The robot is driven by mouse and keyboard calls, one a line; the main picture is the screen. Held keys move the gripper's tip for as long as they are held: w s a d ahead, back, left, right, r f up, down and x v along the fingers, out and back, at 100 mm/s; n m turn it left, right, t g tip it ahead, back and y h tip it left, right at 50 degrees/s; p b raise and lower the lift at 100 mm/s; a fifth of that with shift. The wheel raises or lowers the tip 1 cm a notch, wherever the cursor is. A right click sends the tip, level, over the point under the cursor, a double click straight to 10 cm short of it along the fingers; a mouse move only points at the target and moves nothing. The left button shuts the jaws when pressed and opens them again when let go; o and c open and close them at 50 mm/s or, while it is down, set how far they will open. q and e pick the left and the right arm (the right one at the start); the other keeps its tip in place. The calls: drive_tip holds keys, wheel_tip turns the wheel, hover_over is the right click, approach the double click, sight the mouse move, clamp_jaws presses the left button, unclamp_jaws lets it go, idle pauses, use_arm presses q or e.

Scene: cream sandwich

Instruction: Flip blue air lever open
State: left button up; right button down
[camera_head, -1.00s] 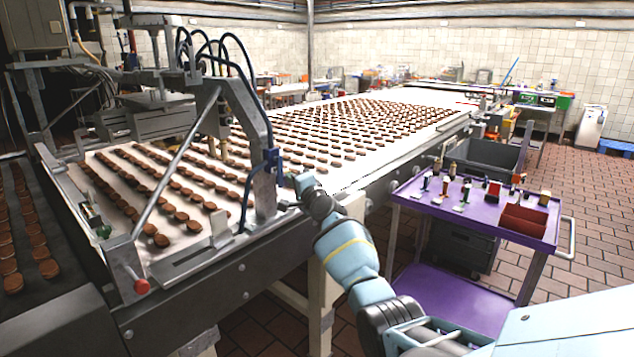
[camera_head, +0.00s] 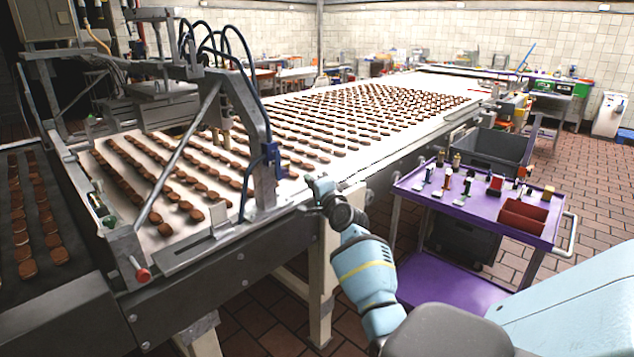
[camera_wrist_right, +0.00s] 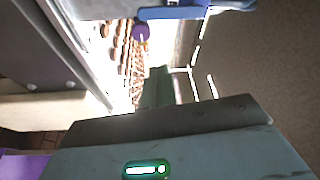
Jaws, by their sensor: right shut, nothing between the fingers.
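The blue air lever (camera_head: 271,153) sits on the grey upright of the machine frame at the near edge of the conveyor. It is small in the head view, and I cannot tell its exact angle. My right gripper (camera_head: 311,192) is just right of the lever, apart from it, by the conveyor's side rail. It is shut and empty. In the right wrist view a blue part (camera_wrist_right: 195,11) crosses the top edge, with a purple knob (camera_wrist_right: 141,31) below it. My left gripper is not in view.
The conveyor (camera_head: 330,165) carries many rows of brown biscuits. Blue hoses arch over the machine frame. A purple cart (camera_head: 415,190) with small items and a red bin (camera_head: 522,217) stands right of my right arm. Tiled floor lies beyond it.

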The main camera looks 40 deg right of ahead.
drive_tip(key=shift+s+a, duration=0.25)
drive_tip(key=shift+s, duration=0.45)
drive_tip(key=s+a+f+n+g+y, duration=0.1)
drive_tip(key=s+a+f+n, duration=0.4)
drive_tip(key=f, duration=0.4)
drive_tip(key=s+a+f+n+g+y, duration=0.25)
drive_tip(key=s+a+f, duration=0.25)
drive_tip(key=a+f, duration=0.3)
drive_tip(key=s+a+f+n+g+y, duration=0.1)
drive_tip(key=s+a+f+n, duration=0.35)
drive_tip(key=f, duration=0.45)
drive_tip(key=s+a+f+n+g+y, duration=0.1)
drive_tip(key=s+a+f+n, duration=0.2)
drive_tip(key=s+a, duration=0.3)
drive_tip(key=s+a+f+n+g+y, duration=0.1)
drive_tip(key=s+a, duration=0.5)
drive_tip(key=s, duration=0.7)
drive_tip(key=s+a+f+n+g+y, duration=0.1)
drive_tip(key=s+a+f+n, duration=0.4)
drive_tip(key=s, duration=0.5)
wheel_tip(320, 180, down, 2)
drive_tip(key=shift+a+g, duration=0.85)
drive_tip(key=shift+a, duration=0.15)
